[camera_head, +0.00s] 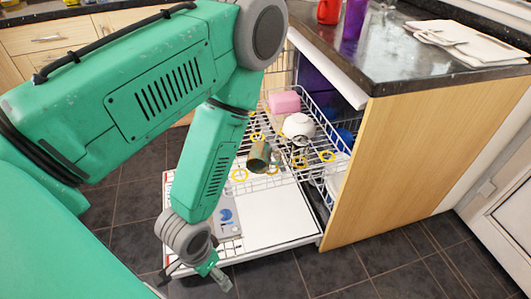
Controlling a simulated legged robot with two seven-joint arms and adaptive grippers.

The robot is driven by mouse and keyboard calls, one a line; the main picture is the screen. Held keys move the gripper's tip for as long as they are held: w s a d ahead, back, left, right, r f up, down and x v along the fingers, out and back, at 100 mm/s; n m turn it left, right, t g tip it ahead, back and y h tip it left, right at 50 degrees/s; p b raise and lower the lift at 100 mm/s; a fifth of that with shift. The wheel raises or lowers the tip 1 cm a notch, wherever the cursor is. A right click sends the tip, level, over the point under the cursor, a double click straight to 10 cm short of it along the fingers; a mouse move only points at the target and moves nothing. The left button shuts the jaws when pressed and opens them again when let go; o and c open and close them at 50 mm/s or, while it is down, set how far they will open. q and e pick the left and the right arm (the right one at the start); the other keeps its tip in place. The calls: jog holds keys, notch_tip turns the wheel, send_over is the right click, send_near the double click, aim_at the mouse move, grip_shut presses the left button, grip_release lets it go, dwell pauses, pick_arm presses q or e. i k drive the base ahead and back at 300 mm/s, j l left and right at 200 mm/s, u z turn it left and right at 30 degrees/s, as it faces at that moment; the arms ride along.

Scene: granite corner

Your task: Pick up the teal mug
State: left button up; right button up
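A mug-like cup (259,156) lies tilted in the wire rack of the open dishwasher; its colour looks murky green-brown, so I cannot tell for sure that it is the teal mug. No clearly teal mug shows elsewhere. My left arm crosses the view from the left, and its gripper (195,276) hangs low in front of the open dishwasher door, below and left of the cup and apart from it. Its fingers look spread, with nothing seen between them. My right gripper is not in view.
The rack (325,170) also holds a white bowl or cup (298,126), a pink block (284,102) and several yellow rings. The lowered door (280,218) juts over dark floor tiles. A red cup (328,11) and purple cup (355,18) stand on the dark counter (400,55).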

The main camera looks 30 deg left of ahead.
aim_at(258, 162)
jog(key=i+l+u, duration=0.15)
jog(key=i+u, duration=0.25)
jog(key=i+l+u, duration=0.25)
jog(key=i+u, duration=0.15)
jog(key=i+l+u, duration=0.35)
